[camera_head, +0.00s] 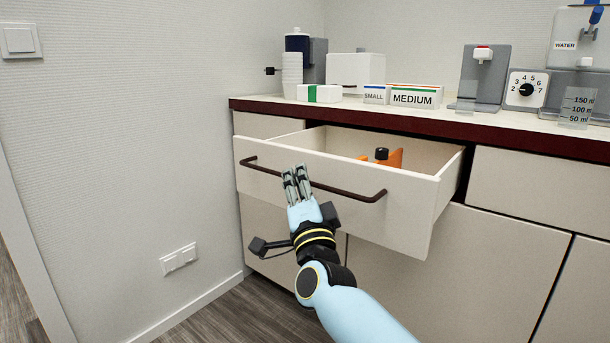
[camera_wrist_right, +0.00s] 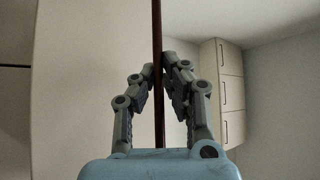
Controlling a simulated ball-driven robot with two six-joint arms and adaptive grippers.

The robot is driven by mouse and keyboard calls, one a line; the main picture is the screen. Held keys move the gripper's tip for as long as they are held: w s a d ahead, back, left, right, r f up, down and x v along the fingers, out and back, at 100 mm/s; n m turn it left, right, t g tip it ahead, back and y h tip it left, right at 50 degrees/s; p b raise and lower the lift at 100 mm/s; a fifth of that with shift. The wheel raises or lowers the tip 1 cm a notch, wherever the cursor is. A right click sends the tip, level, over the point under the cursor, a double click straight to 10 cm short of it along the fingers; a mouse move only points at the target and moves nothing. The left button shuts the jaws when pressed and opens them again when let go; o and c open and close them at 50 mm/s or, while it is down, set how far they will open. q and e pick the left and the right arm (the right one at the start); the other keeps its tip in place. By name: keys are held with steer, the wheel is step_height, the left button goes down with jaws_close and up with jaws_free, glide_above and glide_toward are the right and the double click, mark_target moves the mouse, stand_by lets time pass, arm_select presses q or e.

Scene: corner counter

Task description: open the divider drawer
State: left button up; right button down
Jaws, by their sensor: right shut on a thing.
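The divider drawer (camera_head: 400,205) is pulled partly out of the counter, and its inside shows from above. A long dark bar handle (camera_head: 345,191) runs across its white front. My right gripper (camera_head: 296,178) is at the middle of this handle, shut on it. In the right wrist view the handle (camera_wrist_right: 157,45) runs upright between the two fingers of my right gripper (camera_wrist_right: 163,75). An orange thing with a black top (camera_head: 388,157) sits inside the drawer; the front panel partly hides it. My left gripper is not in view.
The counter top (camera_head: 405,115) above holds a SMALL box (camera_head: 376,94), a MEDIUM box (camera_head: 415,96), stacked white cups (camera_head: 292,75) and dispensers. Closed fronts (camera_head: 540,190) are at right.

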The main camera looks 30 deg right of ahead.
steer(key=shift+f, duration=0.35)
steer(key=c, duration=1.6)
jaws_free()
steer(key=shift+o, duration=0.9)
steer(key=shift+r, duration=0.15)
steer(key=v, duration=1.2)
